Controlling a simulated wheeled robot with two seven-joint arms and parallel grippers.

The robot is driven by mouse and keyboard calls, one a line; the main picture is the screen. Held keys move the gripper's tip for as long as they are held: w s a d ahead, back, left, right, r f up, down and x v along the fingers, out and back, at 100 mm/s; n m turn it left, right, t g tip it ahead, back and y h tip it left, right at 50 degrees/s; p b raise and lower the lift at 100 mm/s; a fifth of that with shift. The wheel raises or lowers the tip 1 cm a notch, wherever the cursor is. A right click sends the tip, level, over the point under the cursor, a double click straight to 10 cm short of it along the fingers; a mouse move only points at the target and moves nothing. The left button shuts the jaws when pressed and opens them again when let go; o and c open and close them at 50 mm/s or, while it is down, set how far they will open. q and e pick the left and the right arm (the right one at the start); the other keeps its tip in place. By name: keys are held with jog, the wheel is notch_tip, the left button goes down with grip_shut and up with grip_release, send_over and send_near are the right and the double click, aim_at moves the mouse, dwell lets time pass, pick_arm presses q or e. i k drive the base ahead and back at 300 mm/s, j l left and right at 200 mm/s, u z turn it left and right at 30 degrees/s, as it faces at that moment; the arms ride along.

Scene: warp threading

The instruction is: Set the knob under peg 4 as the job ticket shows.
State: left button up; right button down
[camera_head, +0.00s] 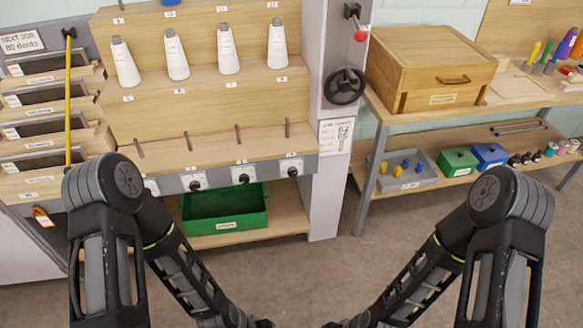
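A wooden rack (210,120) on the left carries a lower row of bare, thin dark pegs. The rightmost peg (286,128) is apparently peg 4; its label is tiny. Below it, on the grey front rail, is a knob (292,171) with a dark centre on a white plate; its pointer setting is too small to read. Similar knobs sit to its left, the leftmost partly hidden by my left arm. A ticket (20,41) at upper left reads "NEXT JOB 80 dents". My arms reach down to the bottom edge, away from the knobs; my grippers are not visible there.
A printed sheet (336,136) hangs on the grey post, with a black handwheel (344,86) above it. White cones (228,50) stand on the upper shelf. A green bin (224,207) sits below the rail. A workbench with a wooden box (430,62) stands right.

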aim_at(293, 171)
jog(key=i+l+z, duration=0.1)
jog(key=l+z, duration=0.25)
jog(key=i+l+z, duration=0.15)
jog(key=l+z, duration=0.25)
